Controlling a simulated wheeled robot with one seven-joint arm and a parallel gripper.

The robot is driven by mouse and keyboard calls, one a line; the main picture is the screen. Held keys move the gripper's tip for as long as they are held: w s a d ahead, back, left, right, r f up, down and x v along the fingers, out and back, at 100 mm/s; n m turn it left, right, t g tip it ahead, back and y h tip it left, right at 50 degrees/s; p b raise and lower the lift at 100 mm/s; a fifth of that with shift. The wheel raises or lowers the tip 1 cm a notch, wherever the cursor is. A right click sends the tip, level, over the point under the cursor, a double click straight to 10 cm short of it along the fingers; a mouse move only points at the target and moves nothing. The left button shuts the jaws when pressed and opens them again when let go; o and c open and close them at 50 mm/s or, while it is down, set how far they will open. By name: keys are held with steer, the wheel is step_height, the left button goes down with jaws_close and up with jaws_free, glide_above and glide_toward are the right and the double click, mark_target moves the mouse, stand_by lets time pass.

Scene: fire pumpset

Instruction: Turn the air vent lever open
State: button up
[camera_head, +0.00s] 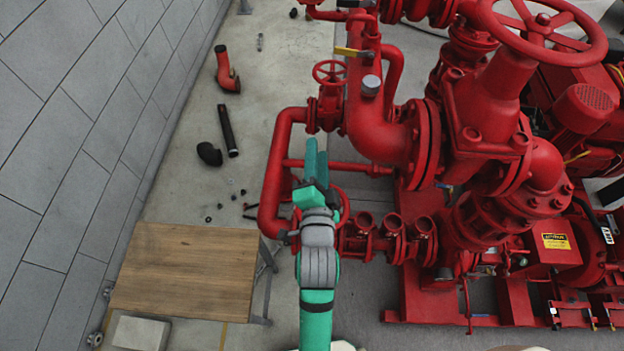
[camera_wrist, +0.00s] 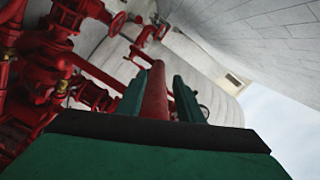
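A small yellow lever (camera_head: 347,52), which looks like the air vent lever, sits on the upper red pipe in the head view. It lies roughly crosswise in the picture, above a grey cap. My green gripper (camera_head: 316,160) is well below it in the head view, over the lower red pipework, and apart from the lever. In the wrist view my gripper (camera_wrist: 157,95) has its two fingers spread. A red pipe (camera_wrist: 155,98) shows between them; I cannot tell whether it lies between the fingers or beyond them. I cannot make out the lever for certain in the wrist view.
A small red handwheel (camera_head: 330,72) stands left of the lever. A bent red pipe (camera_head: 276,170) runs left of my gripper. The large pump handwheel (camera_head: 545,28) is at upper right. A wooden table (camera_head: 185,270) stands at lower left. Loose pipe pieces (camera_head: 228,130) lie on the floor.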

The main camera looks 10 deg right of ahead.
steer(key=s+a+f+n, duration=0.2)
steer(key=s+f, duration=0.1)
steer(key=f, duration=0.1)
steer(key=shift+s+a+y, duration=0.2)
steer(key=shift+s+y, duration=0.1)
steer(key=shift+s, duration=0.05)
steer(key=shift+f, duration=0.1)
